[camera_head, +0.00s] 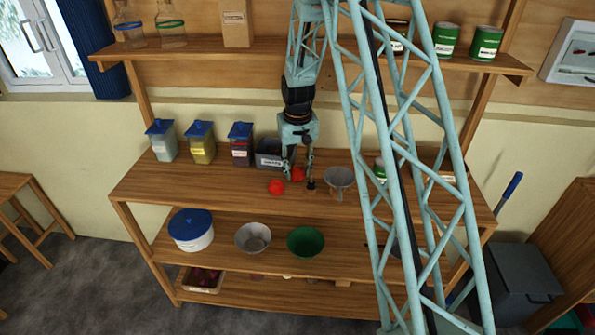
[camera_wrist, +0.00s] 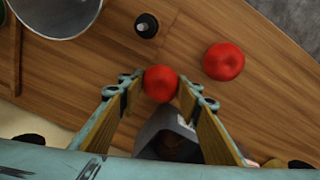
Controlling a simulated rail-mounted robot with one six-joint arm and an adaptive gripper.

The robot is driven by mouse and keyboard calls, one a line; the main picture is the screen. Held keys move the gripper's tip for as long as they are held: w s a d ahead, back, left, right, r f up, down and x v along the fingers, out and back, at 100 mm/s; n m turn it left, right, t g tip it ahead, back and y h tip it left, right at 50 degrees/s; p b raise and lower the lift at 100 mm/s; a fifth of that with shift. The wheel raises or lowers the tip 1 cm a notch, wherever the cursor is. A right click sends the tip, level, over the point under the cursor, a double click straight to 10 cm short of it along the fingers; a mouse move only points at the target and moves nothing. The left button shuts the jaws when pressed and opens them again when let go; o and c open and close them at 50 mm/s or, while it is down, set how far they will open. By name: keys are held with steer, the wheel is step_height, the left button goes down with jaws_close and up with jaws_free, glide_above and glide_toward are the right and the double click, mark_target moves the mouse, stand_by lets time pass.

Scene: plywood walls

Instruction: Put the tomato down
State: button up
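Two red tomatoes are in view. One tomato (camera_wrist: 160,83) sits between the fingertips of my gripper (camera_wrist: 160,86), with a finger against each side; in the head view this tomato (camera_head: 297,174) shows partly behind the fingers. My gripper (camera_head: 299,175) points down low over the worktop (camera_head: 150,187). I cannot tell if the held tomato touches the wood. The other tomato (camera_head: 276,187) lies loose on the worktop close by; it also shows in the wrist view (camera_wrist: 224,61), apart from the fingers.
A small black-topped item (camera_wrist: 147,25) and a metal funnel-like vessel (camera_head: 340,178) stand close to my gripper. A grey bin (camera_head: 268,158) is just behind it. Blue-lidded jars (camera_head: 200,143) line the back left. The worktop's front left is clear.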

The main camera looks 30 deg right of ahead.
mark_target(298, 171)
steer(key=shift+f, duration=0.1)
steer(key=shift+o, duration=0.8)
steer(key=o, duration=0.5)
steer(key=shift+c, duration=0.2)
step_height(298, 171, up, 12)
steer(key=s, duration=0.1)
steer(key=shift+a+p, duration=0.25)
steer(key=shift+p, duration=0.1)
stand_by(0.3)
